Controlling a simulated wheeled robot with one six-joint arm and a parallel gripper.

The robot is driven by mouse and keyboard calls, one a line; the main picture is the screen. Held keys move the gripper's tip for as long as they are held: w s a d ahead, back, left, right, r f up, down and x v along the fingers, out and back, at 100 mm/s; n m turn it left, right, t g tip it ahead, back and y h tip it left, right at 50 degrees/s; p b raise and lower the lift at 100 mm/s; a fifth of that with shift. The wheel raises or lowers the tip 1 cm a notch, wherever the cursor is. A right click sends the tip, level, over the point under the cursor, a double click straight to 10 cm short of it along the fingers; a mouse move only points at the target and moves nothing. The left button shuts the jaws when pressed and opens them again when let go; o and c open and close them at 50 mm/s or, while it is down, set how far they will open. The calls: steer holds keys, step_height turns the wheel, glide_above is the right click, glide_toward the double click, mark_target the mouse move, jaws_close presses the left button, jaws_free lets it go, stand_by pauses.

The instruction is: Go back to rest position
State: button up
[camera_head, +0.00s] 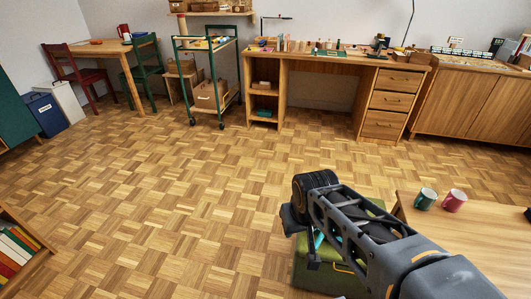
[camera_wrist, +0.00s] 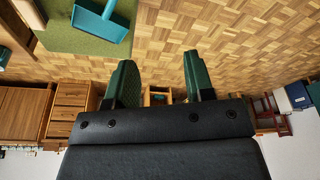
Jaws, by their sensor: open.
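My gripper (camera_wrist: 155,85) shows in the wrist view with its two green fingers spread wide and nothing between them. The wrist view is upside down, with the parquet floor at the top and furniture below. Behind and under the arm is a green box or stool (camera_head: 310,268), partly hidden. In the wrist view a teal dustpan-like thing (camera_wrist: 101,22) lies on a green surface (camera_wrist: 75,40).
A wooden table (camera_head: 480,235) with a teal mug (camera_head: 425,199) and a pink mug (camera_head: 454,200) stands close on the right. A desk (camera_head: 330,62), a green trolley (camera_head: 207,75) and a cabinet (camera_head: 465,100) line the back. A bookshelf (camera_head: 22,255) is at lower left. The middle floor is clear.

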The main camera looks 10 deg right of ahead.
steer(key=w+r+p+v, duration=0.1)
steer(key=w+p+v, duration=0.2)
steer(key=p+v, duration=1)
steer(key=w+p+v, duration=0.4)
steer(key=p+v, duration=0.9)
steer(key=v, duration=0.2)
steer(key=shift+a+r+t+p, duration=0.15)
steer(key=shift+r+t+p, duration=0.2)
steer(key=shift+r, duration=0.35)
steer(key=shift+w, duration=0.15)
